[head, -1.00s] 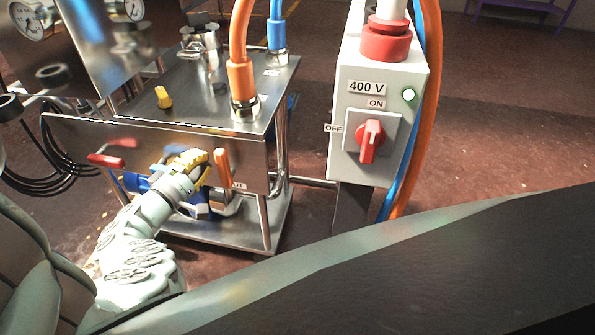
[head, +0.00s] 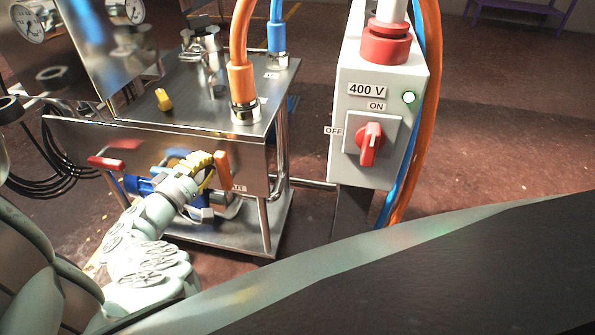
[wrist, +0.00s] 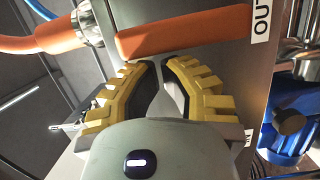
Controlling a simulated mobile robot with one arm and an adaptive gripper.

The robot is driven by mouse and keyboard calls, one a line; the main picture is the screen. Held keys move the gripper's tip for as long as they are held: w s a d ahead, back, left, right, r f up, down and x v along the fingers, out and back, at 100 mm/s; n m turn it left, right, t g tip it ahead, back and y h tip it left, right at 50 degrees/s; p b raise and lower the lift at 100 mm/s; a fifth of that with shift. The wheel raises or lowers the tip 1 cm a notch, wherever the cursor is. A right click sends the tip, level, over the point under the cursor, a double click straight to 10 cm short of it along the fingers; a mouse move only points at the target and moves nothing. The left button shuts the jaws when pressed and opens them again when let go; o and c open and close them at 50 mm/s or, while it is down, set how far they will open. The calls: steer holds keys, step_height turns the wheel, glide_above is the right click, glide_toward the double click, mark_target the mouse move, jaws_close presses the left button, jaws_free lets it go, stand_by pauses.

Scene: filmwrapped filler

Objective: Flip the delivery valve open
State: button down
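An orange lever handle (head: 223,168) stands upright on the front panel of the steel cart, beside a partly hidden label. I cannot tell for sure that it is the delivery valve. In the wrist view the orange handle (wrist: 185,33) lies across the picture just beyond my fingertips. My gripper (head: 208,163) is immediately left of the handle, with yellow ribbed fingers. In the wrist view my gripper (wrist: 160,62) has its fingertips close together with a narrow empty gap. Whether a finger touches the handle is unclear.
A red lever (head: 106,162) sits at the panel's left. A yellow knob (head: 163,99) and orange hose (head: 240,75) are on the cart top (head: 200,112). A 400 V switch box (head: 375,120) stands to the right. A blue pump (wrist: 292,125) is below the panel.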

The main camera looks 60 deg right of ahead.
steer(key=shift+s+d+r+m, duration=0.1)
steer(key=shift+s+d+m, duration=0.1)
steer(key=shift+s+m, duration=0.3)
steer(key=m, duration=0.1)
steer(key=s+m+y+b, duration=0.1)
steer(key=shift+s+d+r+m, duration=0.2)
steer(key=shift+s+d+m, duration=0.1)
steer(key=shift+d+m, duration=0.1)
steer(key=s+m, duration=0.1)
steer(key=m, duration=0.1)
steer(key=s+d+m+y+b, duration=0.1)
steer(key=m, duration=0.1)
steer(key=shift+s+f+t+b, duration=0.1)
steer(key=shift+s+t+b, duration=0.2)
steer(key=shift+s, duration=0.05)
steer(key=s+m+b, duration=0.1)
steer(key=s+d+f+m+t+b, duration=0.1)
steer(key=m, duration=0.1)
steer(key=shift+s+f+m+y, duration=0.2)
steer(key=shift+m+y, duration=0.1)
steer(key=shift+y, duration=0.1)
steer(key=shift+s+d+f+m+t+y+b, duration=0.3)
steer(key=shift+s+f+m+t+b, duration=0.15)
steer(key=shift+m, duration=0.45)
steer(key=shift+s+f+m+t+b, duration=0.35)
steer(key=shift+f+m+b, duration=0.2)
steer(key=shift+m, duration=0.35)
steer(key=shift+r, duration=0.1)
